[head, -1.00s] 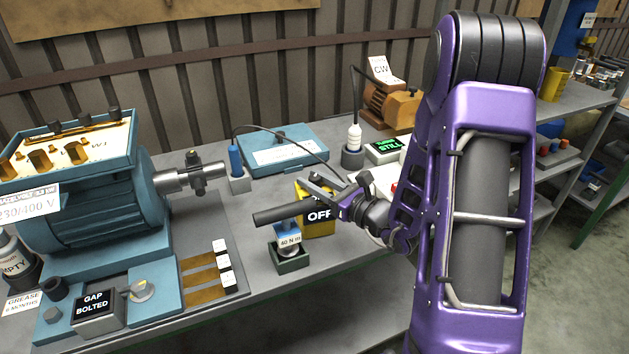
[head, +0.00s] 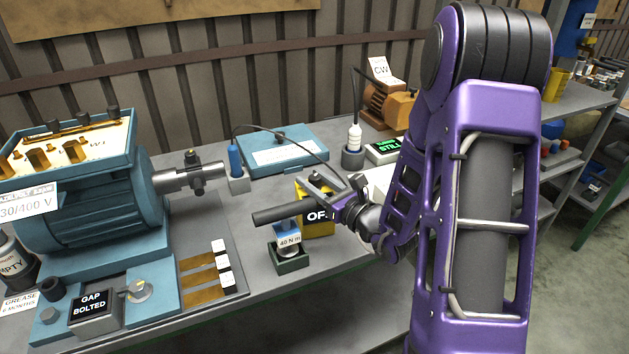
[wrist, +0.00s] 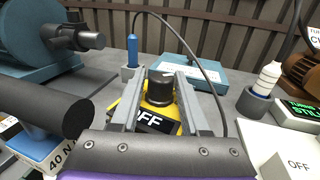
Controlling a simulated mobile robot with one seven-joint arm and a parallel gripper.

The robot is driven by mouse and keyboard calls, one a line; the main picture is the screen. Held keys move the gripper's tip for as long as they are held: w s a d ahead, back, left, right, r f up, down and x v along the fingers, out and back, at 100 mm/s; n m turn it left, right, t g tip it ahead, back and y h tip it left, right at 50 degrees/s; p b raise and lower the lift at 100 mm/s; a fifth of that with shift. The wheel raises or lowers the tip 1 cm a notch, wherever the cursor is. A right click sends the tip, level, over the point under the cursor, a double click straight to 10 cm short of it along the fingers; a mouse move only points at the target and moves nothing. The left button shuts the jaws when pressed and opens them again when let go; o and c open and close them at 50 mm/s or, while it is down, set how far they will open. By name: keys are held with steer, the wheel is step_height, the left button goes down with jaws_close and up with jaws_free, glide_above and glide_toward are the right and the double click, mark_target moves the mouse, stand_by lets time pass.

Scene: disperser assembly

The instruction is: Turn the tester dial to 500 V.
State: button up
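The yellow tester (head: 318,228) stands near the front edge of the bench, and its black display reads OFF. It also shows in the wrist view (wrist: 128,108), partly covered by my gripper. Its black dial (wrist: 160,88) is a round upright knob on top. My gripper (wrist: 168,80) is over the tester, its two grey fingers apart, one on each side of the dial. Whether either finger touches the dial is not clear. In the head view my gripper (head: 325,190) hides part of the display.
A dark bar (head: 282,213) on a 40 N m stand is close left of my gripper. A cable runs behind from the blue probe (head: 235,158). A teal case (head: 283,152) lies behind. A white OFF panel (wrist: 285,160) is at right.

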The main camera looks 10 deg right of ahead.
steer(key=shift+o, duration=1.4)
steer(key=shift+y, duration=0.3)
